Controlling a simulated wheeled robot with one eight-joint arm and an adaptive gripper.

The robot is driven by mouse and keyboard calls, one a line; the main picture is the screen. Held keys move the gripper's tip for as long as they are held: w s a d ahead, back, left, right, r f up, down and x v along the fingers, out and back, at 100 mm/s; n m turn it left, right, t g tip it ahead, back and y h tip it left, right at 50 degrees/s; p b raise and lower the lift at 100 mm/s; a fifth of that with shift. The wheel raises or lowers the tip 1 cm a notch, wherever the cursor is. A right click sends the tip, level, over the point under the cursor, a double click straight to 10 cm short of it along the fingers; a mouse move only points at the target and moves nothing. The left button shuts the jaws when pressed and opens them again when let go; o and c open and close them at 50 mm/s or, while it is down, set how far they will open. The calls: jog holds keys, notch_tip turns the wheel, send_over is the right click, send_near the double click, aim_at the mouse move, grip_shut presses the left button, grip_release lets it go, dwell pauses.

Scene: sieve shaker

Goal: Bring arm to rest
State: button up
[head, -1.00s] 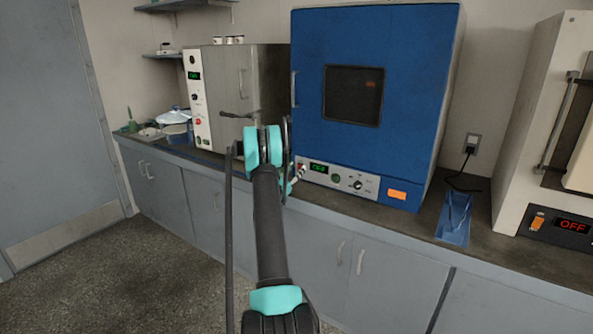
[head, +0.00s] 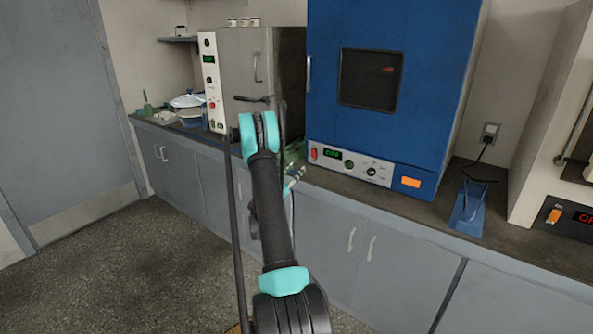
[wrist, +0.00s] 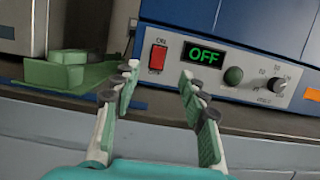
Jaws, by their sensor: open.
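My arm reaches up from the bottom middle of the head view, mostly hiding my gripper (head: 294,180) at its far end. In the wrist view my gripper (wrist: 159,80) is open, its two green-padded fingers apart with nothing between them. It faces the front of the blue oven (head: 400,35) near the counter edge. The oven's control panel (wrist: 230,65) shows a red switch (wrist: 157,57), a green "OFF" display (wrist: 203,55) and knobs just beyond the fingers. I cannot tell the exact gap to it.
A green object (wrist: 68,75) lies on the counter left of the oven. A beige-fronted appliance (head: 210,85) stands farther left, with bowls (head: 188,101) beyond. A blue stand (head: 468,208) sits right of the oven. Cabinets run below; the floor at left is clear.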

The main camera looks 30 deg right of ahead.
dwell(0.3)
jog(key=s+a+r+m+g+y, duration=0.3)
jog(key=s+a+r+m+y, duration=0.2)
jog(key=s+a+m+y, duration=0.5)
jog(key=s+a+f+m+y, duration=0.3)
jog(key=s+a+m+y, duration=0.2)
jog(key=s+a, duration=0.7)
jog(key=s+a+f+m+y, duration=0.4)
jog(key=s+a+m, duration=0.3)
jog(key=s+a, duration=0.6)
jog(key=a, duration=0.4)
jog(key=shift+s+a+f+g+y, duration=0.2)
jog(key=shift+s+g+y, duration=0.1)
jog(key=shift+g+y, duration=0.1)
